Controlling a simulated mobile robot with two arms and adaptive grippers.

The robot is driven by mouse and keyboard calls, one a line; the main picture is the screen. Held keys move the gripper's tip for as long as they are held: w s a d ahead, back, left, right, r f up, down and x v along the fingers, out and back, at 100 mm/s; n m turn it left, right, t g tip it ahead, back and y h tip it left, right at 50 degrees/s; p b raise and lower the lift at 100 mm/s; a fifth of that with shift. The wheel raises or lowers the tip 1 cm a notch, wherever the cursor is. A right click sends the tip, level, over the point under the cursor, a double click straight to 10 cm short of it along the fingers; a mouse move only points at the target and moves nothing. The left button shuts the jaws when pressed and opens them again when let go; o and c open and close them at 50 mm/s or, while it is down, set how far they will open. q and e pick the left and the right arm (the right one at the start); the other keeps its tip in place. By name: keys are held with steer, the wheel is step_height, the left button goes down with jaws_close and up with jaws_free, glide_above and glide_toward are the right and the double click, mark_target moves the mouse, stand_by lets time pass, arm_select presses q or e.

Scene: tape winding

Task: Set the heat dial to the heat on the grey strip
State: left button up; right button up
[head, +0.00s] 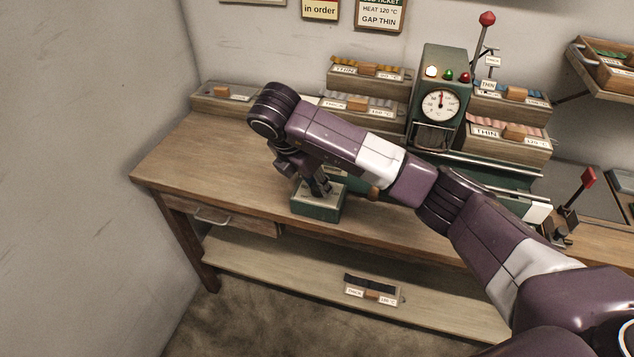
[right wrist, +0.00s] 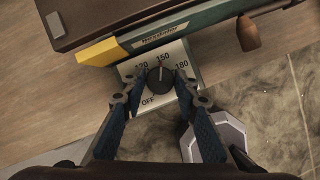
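The heat dial is a black knob (right wrist: 160,77) on a pale plate marked OFF, 120, 150 and 180. In the head view the dial's green box (head: 318,202) stands at the bench front. My right gripper (head: 322,187) is over this box, pointing down. In the right wrist view its fingers (right wrist: 161,86) are parted, one on each side of the knob; I cannot tell if they touch it. A tray of dark strips (head: 370,284), perhaps grey, lies on the lower shelf; its label is too small to read surely. My left gripper is not in view.
A green machine (head: 440,85) with a gauge, lamps and red-knobbed lever stands behind my right arm. Several trays of coloured strips flank it. A wall ticket (head: 380,14) reads HEAT 120 °C, GAP THIN.

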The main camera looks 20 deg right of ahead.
steer(key=shift+o, duration=0.2)
steer(key=shift+a+r, duration=0.25)
steer(key=shift+r, duration=0.35)
steer(key=v, duration=1)
steer(key=shift+s+r, duration=0.2)
steer(key=shift+r, duration=0.15)
steer(key=shift+s+f, duration=0.1)
